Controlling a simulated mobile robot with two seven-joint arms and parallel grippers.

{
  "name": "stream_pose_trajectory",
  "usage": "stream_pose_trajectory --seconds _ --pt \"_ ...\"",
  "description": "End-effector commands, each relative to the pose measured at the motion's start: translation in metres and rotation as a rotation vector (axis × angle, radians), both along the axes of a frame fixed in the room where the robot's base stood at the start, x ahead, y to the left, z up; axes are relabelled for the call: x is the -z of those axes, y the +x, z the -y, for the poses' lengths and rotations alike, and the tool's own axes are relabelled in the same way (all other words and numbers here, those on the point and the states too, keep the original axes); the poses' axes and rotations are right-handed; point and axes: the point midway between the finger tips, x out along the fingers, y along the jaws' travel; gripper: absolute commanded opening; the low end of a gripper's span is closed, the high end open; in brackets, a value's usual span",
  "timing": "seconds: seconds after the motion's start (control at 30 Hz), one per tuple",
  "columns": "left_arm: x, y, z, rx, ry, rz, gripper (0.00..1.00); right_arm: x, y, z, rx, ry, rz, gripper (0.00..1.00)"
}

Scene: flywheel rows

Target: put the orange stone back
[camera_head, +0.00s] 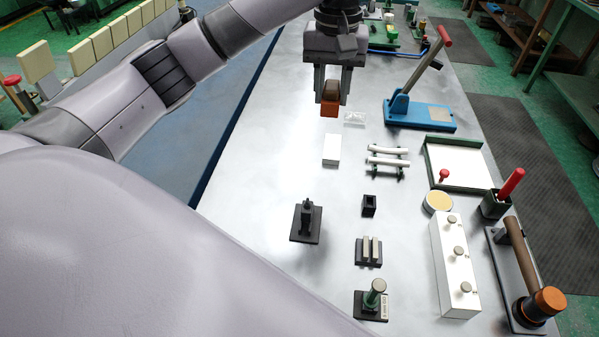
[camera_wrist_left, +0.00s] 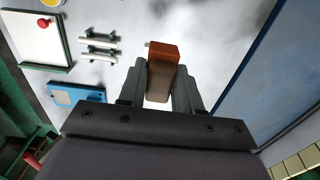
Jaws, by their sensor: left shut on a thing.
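The orange stone (camera_head: 329,110) is a small block with an orange end and a brownish part. My left gripper (camera_head: 332,92) is shut on its brownish part and holds it over the upper middle of the grey table (camera_head: 270,150), orange end down. In the left wrist view the orange stone (camera_wrist_left: 163,53) sticks out beyond the fingers of my left gripper (camera_wrist_left: 160,85). I cannot tell its exact height above the table. My right gripper is out of view.
Near the stone lie a clear small item (camera_head: 354,118) and a white block (camera_head: 331,149). Two white rods rest on a rack (camera_head: 387,162). A blue lever press (camera_head: 420,113), a white tray (camera_head: 458,163), a black holder (camera_head: 369,205) and a two-bar stand (camera_head: 368,252) stand rightward.

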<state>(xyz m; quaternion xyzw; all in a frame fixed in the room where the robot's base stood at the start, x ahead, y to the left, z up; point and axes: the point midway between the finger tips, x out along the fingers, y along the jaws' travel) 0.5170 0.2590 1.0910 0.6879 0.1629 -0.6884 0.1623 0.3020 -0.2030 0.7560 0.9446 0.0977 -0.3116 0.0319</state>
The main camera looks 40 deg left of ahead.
Motion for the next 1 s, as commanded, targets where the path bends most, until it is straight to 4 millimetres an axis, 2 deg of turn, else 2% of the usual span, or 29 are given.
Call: stream_pose_trajectory --seconds 0.13,0.27,0.67,1.0 --pt "-0.004 -0.004 0.010 0.013 0.000 0.001 0.09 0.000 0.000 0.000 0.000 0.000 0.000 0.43" --pt "0.004 -0.005 0.012 0.017 -0.002 -0.002 0.09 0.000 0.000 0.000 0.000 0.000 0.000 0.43" --pt "0.072 -0.006 0.013 0.016 -0.005 -0.004 0.09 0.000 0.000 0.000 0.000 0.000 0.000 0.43" --pt "0.138 -0.006 0.011 0.013 0.000 -0.002 0.09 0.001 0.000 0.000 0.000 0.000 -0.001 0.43"
